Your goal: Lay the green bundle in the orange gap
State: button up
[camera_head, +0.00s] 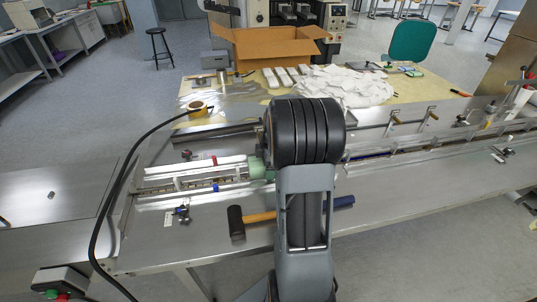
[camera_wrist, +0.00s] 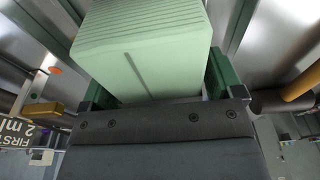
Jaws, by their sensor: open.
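The green bundle (camera_wrist: 145,45) is a pale green ribbed block that fills the top middle of the wrist view. In the head view, part of it (camera_head: 261,168) shows on the metal infeed track, left of my arm. My gripper (camera_wrist: 157,75) is open, with its dark green fingers on either side of the bundle. I cannot tell whether they touch it. In the head view my gripper is hidden behind my arm. The orange gap is not clearly visible; a small orange spot (camera_wrist: 55,70) shows left of the bundle in the wrist view.
The track (camera_head: 195,178) has rails with red and blue marks. A mallet (camera_head: 250,217) lies on the machine's metal deck in front of it. Behind are an orange tape roll (camera_head: 198,107), an open cardboard box (camera_head: 266,44) and a white heap (camera_head: 345,86). A black cable (camera_head: 105,210) arcs at left.

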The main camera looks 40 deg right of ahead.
notch_tip(320, 180, up, 14)
jog(key=d, duration=0.2)
jog(key=shift+s+f+p, duration=0.15)
jog(key=shift+s+p, duration=0.2)
jog(key=shift+s, duration=0.05)
dwell(0.4)
